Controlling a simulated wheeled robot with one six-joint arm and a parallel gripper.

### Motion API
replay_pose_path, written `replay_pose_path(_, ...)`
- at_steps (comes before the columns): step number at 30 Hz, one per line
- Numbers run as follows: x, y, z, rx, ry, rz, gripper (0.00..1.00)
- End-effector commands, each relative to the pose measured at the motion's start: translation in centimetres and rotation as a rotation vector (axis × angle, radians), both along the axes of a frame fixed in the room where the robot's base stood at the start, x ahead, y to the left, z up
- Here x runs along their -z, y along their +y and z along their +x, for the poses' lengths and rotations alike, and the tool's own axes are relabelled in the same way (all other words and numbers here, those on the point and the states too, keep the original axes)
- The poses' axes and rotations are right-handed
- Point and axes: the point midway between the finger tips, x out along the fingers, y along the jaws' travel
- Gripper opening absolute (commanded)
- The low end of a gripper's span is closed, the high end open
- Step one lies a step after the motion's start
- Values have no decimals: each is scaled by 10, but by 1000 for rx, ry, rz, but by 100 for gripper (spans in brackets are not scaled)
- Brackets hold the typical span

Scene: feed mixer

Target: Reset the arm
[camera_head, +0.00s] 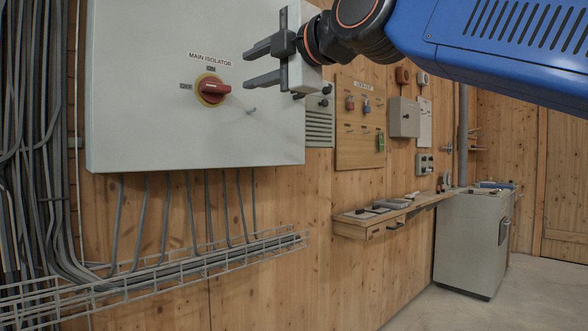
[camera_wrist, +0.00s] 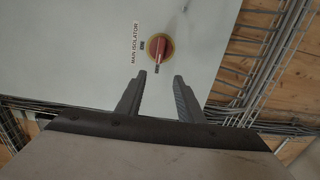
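My gripper (camera_head: 262,63) is open and empty in the head view, in front of the grey cabinet's right part. In the wrist view its two fingers (camera_wrist: 160,97) stand apart with nothing between them. The red rotary switch (camera_head: 213,90) with its yellow ring sits on the cabinet under the label "MAIN ISOLATOR". The gripper is to the right of the switch and a little higher, apart from it. In the wrist view the switch (camera_wrist: 160,48) shows beyond the fingertips.
The grey cabinet (camera_head: 140,120) fills the upper left. Cables and a wire tray (camera_head: 160,282) run below it. A lockout board (camera_head: 360,120), a narrow shelf (camera_head: 352,228) and a grey floor unit (camera_head: 468,243) stand along the wooden wall. The floor at lower right is clear.

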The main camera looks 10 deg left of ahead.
Motion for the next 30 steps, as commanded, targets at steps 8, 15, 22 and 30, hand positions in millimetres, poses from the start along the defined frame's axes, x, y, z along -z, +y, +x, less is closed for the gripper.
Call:
replay_pose_path(8,46,-35,16,67,142,15,34)
replay_pose_path(15,161,-123,37,267,487,93,34)
replay_pose_path(22,273,-209,29,499,795,218,34)
replay_pose_path(30,405,-304,-11,816,1110,420,34)
